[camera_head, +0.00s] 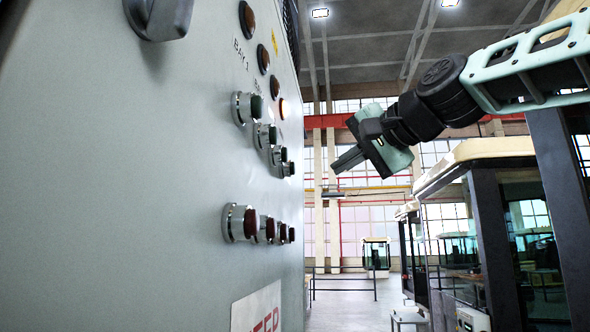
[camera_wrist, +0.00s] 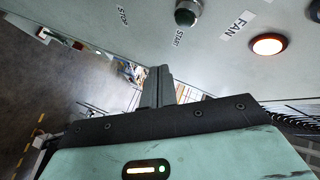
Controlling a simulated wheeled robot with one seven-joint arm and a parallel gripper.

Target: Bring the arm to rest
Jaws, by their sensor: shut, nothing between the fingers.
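My gripper (camera_head: 347,160) is shut and empty. In the head view it hangs in the air to the right of a grey control panel (camera_head: 120,180), apart from its buttons, with my arm reaching in from the upper right. In the wrist view the closed fingers of my gripper (camera_wrist: 158,85) point up toward the panel face (camera_wrist: 120,50). A green button (camera_wrist: 187,12) labelled START and a lit orange lamp (camera_wrist: 269,44) labelled FAN show beyond them.
The panel carries a row of green buttons (camera_head: 246,107), a row of red buttons (camera_head: 240,222), several lamps and a grey knob (camera_head: 160,15). Vehicle cabs (camera_head: 480,230) stand at the right. Open floor (camera_head: 350,300) lies between.

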